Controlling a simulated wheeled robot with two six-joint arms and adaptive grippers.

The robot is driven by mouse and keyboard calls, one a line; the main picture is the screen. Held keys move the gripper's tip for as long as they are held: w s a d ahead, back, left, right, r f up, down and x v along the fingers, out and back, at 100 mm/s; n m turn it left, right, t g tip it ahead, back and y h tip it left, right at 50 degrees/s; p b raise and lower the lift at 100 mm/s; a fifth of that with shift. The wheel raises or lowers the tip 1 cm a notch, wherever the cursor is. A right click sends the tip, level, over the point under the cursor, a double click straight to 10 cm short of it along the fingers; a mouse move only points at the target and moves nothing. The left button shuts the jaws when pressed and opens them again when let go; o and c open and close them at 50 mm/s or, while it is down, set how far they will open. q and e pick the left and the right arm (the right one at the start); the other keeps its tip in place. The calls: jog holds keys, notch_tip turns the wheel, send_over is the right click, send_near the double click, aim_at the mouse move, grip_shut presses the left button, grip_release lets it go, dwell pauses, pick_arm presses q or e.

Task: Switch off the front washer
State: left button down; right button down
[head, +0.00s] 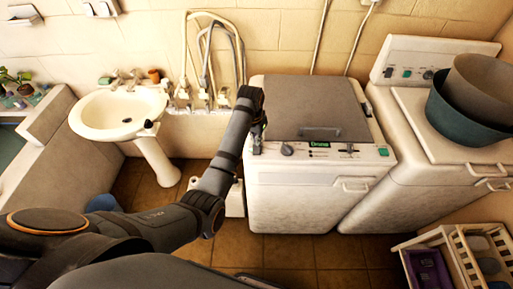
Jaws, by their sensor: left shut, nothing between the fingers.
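The front washer (300,197) is a white top-loading machine with a grey lid (315,106), standing in the middle right. Its front panel carries a dark knob (287,150) at the left, a small green-lit display (319,144), a second dark control (349,149) and a green button (383,152) at the right end. My left gripper (257,143) is shut and empty at the left end of this panel, pointing down, left of the knob. I cannot tell whether its tips touch the panel. My right gripper is out of view.
A second washer (416,182) stands close on the right, with basins (467,106) stacked on it. A white pedestal sink (117,109) is at the left, with hoses and taps (207,91) on the wall. A crate rack (450,256) stands front right. Tiled floor (285,252) before the front washer is clear.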

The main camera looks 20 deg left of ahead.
pick_arm(q)
jog(key=shift+f, duration=0.4)
jog(key=shift+r+p, duration=0.6)
jog(key=shift+r, duration=2.95)
